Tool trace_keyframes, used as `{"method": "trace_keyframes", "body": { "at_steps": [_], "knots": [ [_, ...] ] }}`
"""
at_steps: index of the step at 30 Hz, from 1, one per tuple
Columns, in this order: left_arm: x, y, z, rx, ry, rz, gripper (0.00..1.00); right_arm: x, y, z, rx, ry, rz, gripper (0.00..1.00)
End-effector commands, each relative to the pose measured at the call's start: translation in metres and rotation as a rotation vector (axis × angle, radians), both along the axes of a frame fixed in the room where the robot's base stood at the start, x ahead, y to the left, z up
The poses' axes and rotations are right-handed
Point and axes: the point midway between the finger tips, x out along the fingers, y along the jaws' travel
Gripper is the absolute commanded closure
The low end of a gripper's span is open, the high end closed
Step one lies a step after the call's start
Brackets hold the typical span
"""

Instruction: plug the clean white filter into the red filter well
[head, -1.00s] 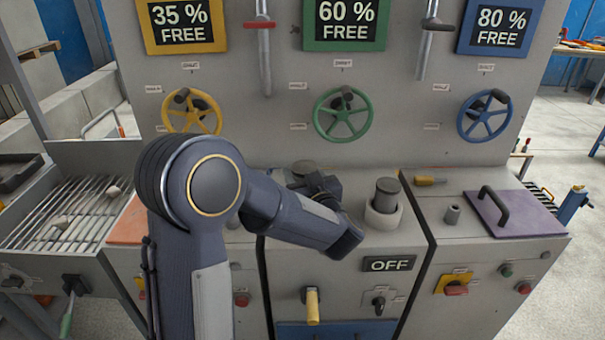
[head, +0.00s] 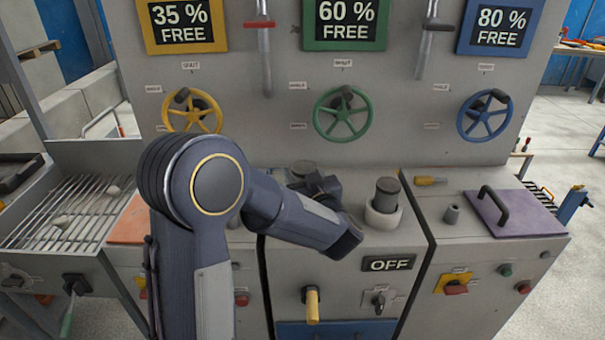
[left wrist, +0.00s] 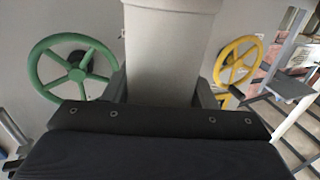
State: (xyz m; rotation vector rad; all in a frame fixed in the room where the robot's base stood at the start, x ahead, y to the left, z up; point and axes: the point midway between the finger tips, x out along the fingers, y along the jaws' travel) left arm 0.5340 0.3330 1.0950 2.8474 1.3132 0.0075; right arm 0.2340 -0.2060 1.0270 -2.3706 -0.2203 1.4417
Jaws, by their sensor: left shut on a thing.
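My left gripper (head: 306,182) is shut on a pale grey-white cylinder, which I take to be the clean white filter (left wrist: 170,45). In the left wrist view the filter stands between the two fingers and fills the top middle. In the head view only its round, darker top (head: 303,166) shows beyond the gripper, over the back of the middle bench. Its lower end is hidden by my arm. I cannot make out the red filter well; my left arm covers part of the bench top. My right gripper is not in view.
A dark cylinder (head: 387,188) stands in a white ring (head: 383,217) right of my gripper. The panel with green (head: 343,118) and yellow (head: 207,116) handwheels rises behind.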

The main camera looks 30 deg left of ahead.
Motion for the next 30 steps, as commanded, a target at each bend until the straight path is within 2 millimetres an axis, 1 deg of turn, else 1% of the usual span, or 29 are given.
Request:
{"method": "trace_keyframes", "body": {
  "at_steps": [30],
  "knots": [
    [0.0,0.0,-0.026,0.001,0.0,0.0,0.74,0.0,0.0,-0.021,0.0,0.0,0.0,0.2]
  ]
}}
